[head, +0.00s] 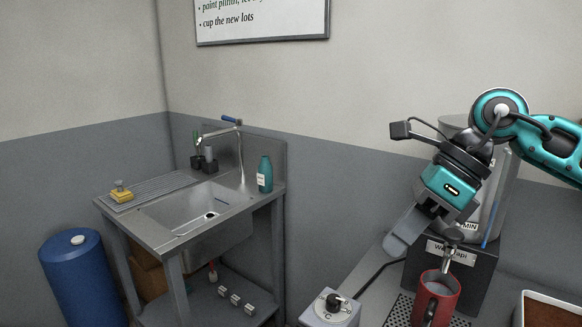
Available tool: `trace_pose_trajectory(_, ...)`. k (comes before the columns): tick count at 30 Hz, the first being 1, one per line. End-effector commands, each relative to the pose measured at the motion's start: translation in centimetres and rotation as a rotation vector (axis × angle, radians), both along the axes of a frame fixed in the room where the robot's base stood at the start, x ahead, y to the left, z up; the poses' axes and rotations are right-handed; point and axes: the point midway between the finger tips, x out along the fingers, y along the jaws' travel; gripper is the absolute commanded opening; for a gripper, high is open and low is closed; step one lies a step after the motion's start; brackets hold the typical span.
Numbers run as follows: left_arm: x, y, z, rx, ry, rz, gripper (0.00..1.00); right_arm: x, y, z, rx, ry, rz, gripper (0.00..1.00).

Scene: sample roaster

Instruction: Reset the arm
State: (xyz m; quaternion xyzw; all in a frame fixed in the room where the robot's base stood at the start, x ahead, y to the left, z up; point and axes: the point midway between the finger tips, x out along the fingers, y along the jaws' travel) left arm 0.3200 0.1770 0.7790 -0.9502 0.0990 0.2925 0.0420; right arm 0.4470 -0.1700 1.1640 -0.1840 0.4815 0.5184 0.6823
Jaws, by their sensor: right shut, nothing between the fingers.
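My right arm comes in from the right edge, in front of a metal urn (505,190). Its teal gripper (400,243) points down and to the left, its grey fingers shut with nothing between them. The fingers are up and left of a red mug (427,316), apart from it. My left gripper is out of view.
The mug stands below the urn's tap (449,258), by a dark labelled box (475,280). A control box with a knob (330,310) is at the counter's front. A brown-filled tray (550,298) is at right. A sink (205,212) and blue barrel (80,275) are left.

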Motion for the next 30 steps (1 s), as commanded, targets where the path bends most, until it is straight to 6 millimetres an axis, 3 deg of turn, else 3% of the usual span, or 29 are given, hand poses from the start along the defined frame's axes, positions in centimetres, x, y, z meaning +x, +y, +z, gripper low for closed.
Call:
trace_pose_trajectory(1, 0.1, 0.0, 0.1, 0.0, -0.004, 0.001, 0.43, -0.7, 3.2, -0.7, 0.113, 0.025, 0.024, 0.0)
trace_pose_trajectory(3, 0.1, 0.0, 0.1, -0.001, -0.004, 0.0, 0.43, -1.6, 7.4, -0.7, 0.296, 0.059, 0.03, 0.0)
trace_pose_trajectory(6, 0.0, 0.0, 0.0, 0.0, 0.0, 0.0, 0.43, -3.0, 12.5, 0.5, 0.567, 0.136, 0.001, 0.0)
trace_pose_trajectory(9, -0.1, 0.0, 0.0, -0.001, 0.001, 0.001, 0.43, -3.9, 15.8, 2.4, 0.837, 0.235, -0.074, 0.0)
trace_pose_trajectory(13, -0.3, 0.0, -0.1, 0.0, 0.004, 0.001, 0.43, -3.6, 17.6, 5.2, 1.168, 0.396, -0.241, 0.0)
trace_pose_trajectory(18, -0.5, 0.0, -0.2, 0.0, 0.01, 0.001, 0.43, -1.0, 16.0, 6.6, 1.543, 0.638, -0.58, 0.0)
trace_pose_trajectory(22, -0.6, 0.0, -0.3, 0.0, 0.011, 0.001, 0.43, 1.7, 12.5, 4.5, 1.762, 0.831, -0.925, 0.0)
trace_pose_trajectory(26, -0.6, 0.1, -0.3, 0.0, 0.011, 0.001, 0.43, 3.3, 8.2, -0.7, 1.901, 1.02, -1.342, 0.0)
trace_pose_trajectory(30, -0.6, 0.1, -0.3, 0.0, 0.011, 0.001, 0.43, 2.3, 3.5, -8.9, 1.936, 1.199, -1.861, 0.0)
